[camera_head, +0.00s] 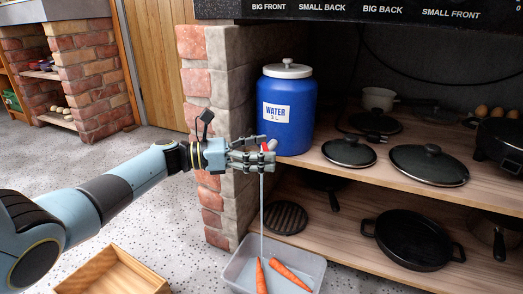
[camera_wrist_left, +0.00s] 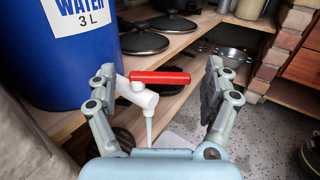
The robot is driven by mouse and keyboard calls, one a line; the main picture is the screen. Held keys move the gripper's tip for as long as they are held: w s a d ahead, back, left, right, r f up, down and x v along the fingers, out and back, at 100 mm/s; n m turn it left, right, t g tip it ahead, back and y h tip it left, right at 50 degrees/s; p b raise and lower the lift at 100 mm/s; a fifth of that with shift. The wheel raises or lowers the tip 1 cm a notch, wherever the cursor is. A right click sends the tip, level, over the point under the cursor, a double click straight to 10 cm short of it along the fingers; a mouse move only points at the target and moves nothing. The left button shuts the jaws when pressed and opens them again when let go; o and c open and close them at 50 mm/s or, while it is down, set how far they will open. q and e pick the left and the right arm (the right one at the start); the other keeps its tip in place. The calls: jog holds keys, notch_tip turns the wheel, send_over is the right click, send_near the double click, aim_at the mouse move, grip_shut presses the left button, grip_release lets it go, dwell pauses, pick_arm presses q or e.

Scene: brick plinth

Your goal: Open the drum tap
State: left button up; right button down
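The blue water drum (camera_head: 287,112) with a white lid stands upright at the left end of the upper wooden shelf. Its label reads "WATER 3 L", and it also fills the upper left of the left wrist view (camera_wrist_left: 70,60). Its white tap (camera_wrist_left: 141,96) has a red lever (camera_wrist_left: 160,77) lying sideways across the top. A thin stream of water (camera_head: 262,205) runs from the spout into a clear tub (camera_head: 237,272) below. My left gripper (camera_head: 266,154) is at the tap. In the left wrist view its fingers (camera_wrist_left: 161,72) are spread on either side of the lever, with gaps showing. My right gripper is not in view.
The tub holds two carrots (camera_head: 290,275). A brick pillar (camera_head: 215,130) stands close beside my left wrist. Lidded pans (camera_head: 428,165) are on the upper shelf, a black pan (camera_head: 412,240) on the lower one. A wooden box (camera_head: 112,272) is on the floor.

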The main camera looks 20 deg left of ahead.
pick_arm(q)
jog(key=v, duration=1.2)
dwell(0.3)
